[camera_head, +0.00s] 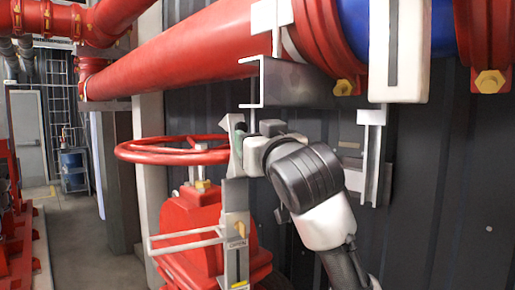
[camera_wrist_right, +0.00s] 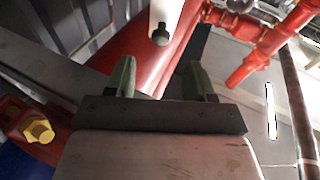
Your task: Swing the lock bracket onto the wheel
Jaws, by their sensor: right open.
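The red wheel (camera_head: 150,153) lies level on top of a red valve body (camera_head: 190,228) in the head view. A grey upright bracket with a small label (camera_head: 235,222) stands at the valve's front right, with a pale bar reaching left; I take it for the lock bracket, though its joint is unclear. My right gripper (camera_head: 236,146) is beside the wheel's right rim, above this bracket; contact cannot be told. In the right wrist view its two green fingers (camera_wrist_right: 160,78) are apart with nothing visible between them. My left gripper is not in view.
A large red pipe (camera_head: 180,62) runs above the wheel. A metal channel support (camera_head: 290,82) hangs close above my right gripper. A dark corrugated wall (camera_head: 440,190) stands behind. Open floor (camera_head: 65,225) lies at the left. A pale rod with a dark knob (camera_wrist_right: 161,32) shows beyond the fingers.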

